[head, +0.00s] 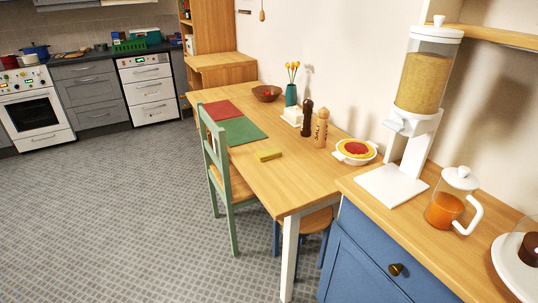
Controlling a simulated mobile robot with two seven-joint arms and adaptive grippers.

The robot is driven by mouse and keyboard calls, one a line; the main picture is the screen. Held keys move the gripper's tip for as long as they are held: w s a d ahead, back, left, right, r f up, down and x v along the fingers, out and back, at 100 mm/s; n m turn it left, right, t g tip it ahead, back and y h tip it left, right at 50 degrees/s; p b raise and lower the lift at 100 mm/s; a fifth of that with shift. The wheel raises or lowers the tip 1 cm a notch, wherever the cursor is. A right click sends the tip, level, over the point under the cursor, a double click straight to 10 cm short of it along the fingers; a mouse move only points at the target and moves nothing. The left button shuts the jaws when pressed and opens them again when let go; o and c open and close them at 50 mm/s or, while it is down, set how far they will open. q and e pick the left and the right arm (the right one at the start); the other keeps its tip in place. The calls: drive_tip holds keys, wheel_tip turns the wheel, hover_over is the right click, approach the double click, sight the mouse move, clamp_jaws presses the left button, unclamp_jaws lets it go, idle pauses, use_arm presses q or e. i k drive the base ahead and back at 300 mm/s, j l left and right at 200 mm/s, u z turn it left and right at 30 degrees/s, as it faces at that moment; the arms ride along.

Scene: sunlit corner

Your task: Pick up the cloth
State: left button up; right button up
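A small yellow block-like piece, which looks like the folded cloth (268,155), lies flat on the wooden table (285,187). It is near the table's front edge, just to the right of the green mat (242,130). Nothing covers it. Neither of my grippers is in the head view, so their state and their distance from the cloth do not show.
A green chair (218,158) stands at the table's front. A pepper mill (307,118), a wooden shaker (321,128) and a white dish (356,151) stand behind the cloth. A blue cabinet (362,258) adjoins on the right. The floor at left is clear.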

sight(264, 155)
drive_tip(key=i+j+z, duration=0.15)
drive_tip(key=z, duration=0.2)
drive_tip(key=i+j+z, duration=0.1)
drive_tip(key=z, duration=0.3)
drive_tip(key=i+j+z, duration=0.1)
drive_tip(key=j+z, duration=0.25)
drive_tip(key=i+j+z, duration=0.15)
drive_tip(key=j, duration=0.3)
drive_tip(key=i+j+z, duration=0.15)
drive_tip(key=j, duration=0.3)
drive_tip(key=k+l, duration=0.05)
